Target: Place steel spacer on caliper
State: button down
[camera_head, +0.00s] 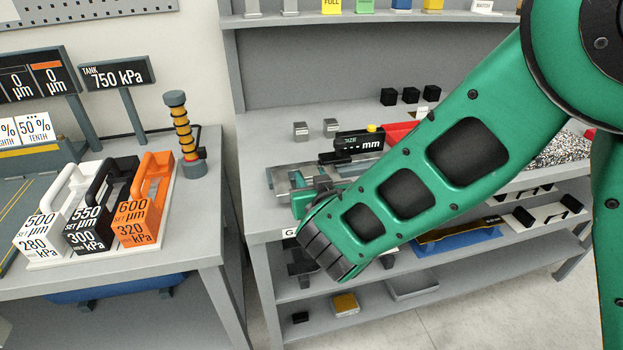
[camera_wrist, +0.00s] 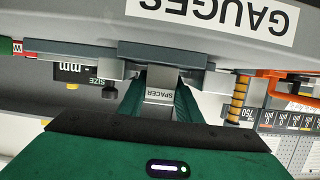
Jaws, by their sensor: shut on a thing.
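The steel spacer (camera_wrist: 159,96), a pale block marked SPACER, sits between the green fingers of my gripper (camera_wrist: 158,104) in the wrist view. My gripper is shut on it. In the head view my gripper (camera_head: 304,203) is at the front edge of the grey bench, and my arm hides the spacer. The caliper (camera_head: 283,181) is a grey metal tool with a black display (camera_head: 360,142) showing dashes and mm. In the wrist view the spacer's far end is close to the caliper's grey metal (camera_wrist: 165,55); I cannot tell whether they touch.
Two small steel blocks (camera_head: 301,131) and several black blocks (camera_head: 410,95) stand farther back on the bench. A red part (camera_head: 399,133) lies behind my arm. On the left table are white, black and orange handled blocks (camera_head: 145,200) and a coiled post (camera_head: 184,135).

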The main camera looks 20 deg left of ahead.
jog(key=c, duration=1.6)
grip_release()
jog(key=shift+o, duration=0.2)
jog(key=shift+r, duration=0.1)
jog(key=v, duration=1.2)
jog(key=shift+w+d, duration=0.1)
